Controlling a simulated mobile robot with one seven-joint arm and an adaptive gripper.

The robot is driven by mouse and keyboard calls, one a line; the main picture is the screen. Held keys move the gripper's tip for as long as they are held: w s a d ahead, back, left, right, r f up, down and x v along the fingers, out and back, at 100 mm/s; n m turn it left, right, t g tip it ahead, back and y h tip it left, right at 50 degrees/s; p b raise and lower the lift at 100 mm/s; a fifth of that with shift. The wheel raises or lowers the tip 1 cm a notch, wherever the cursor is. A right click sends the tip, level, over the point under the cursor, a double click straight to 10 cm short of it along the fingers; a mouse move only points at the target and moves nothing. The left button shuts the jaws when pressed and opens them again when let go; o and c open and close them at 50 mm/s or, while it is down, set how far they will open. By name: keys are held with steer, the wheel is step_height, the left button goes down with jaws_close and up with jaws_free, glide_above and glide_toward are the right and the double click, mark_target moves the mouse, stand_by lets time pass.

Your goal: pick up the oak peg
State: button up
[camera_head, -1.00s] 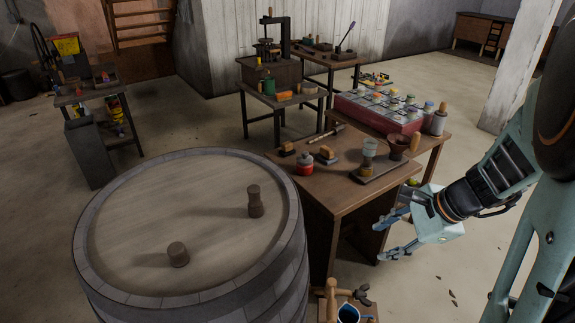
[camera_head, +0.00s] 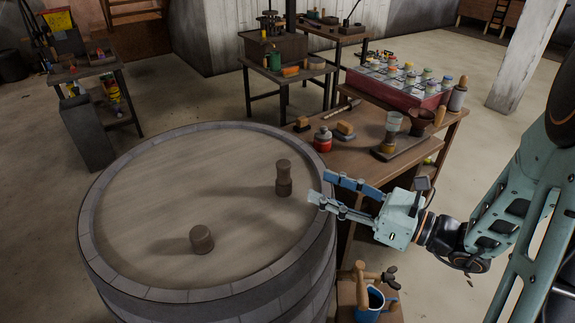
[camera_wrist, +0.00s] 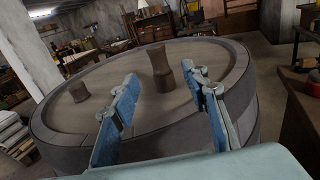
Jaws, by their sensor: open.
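Two brown wooden pegs stand on the pale top of a barrel (camera_head: 150,190). The taller, waisted peg (camera_head: 284,178) is near the right side; the short, stubby peg (camera_head: 201,240) is nearer the front. I cannot tell by looks which is the oak one. My gripper (camera_head: 319,186) is open and empty at the barrel's right rim, its blue fingers pointing left towards the taller peg. In the wrist view the taller peg (camera_wrist: 161,70) shows between the fingers but beyond their tips. The short peg (camera_wrist: 79,92) shows further left there.
The barrel's raised rim (camera_head: 315,235) runs under the fingers' side. A wooden workbench (camera_head: 350,165) behind holds a red jar (camera_head: 323,140), blocks and a measuring glass. The barrel top's left side is clear.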

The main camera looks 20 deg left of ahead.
mark_target(289, 173)
steer(key=x, duration=0.9)
steer(key=shift+s+a+r, duration=0.1)
steer(key=shift+s+a, duration=0.05)
steer(key=shift+a, duration=0.2)
steer(key=shift+w+a, duration=0.3)
steer(key=shift+a, duration=0.25)
steer(key=shift+c, duration=0.7)
steer(key=c, duration=1)
steer(key=shift+r+p, duration=0.15)
steer(key=shift+p, duration=0.15)
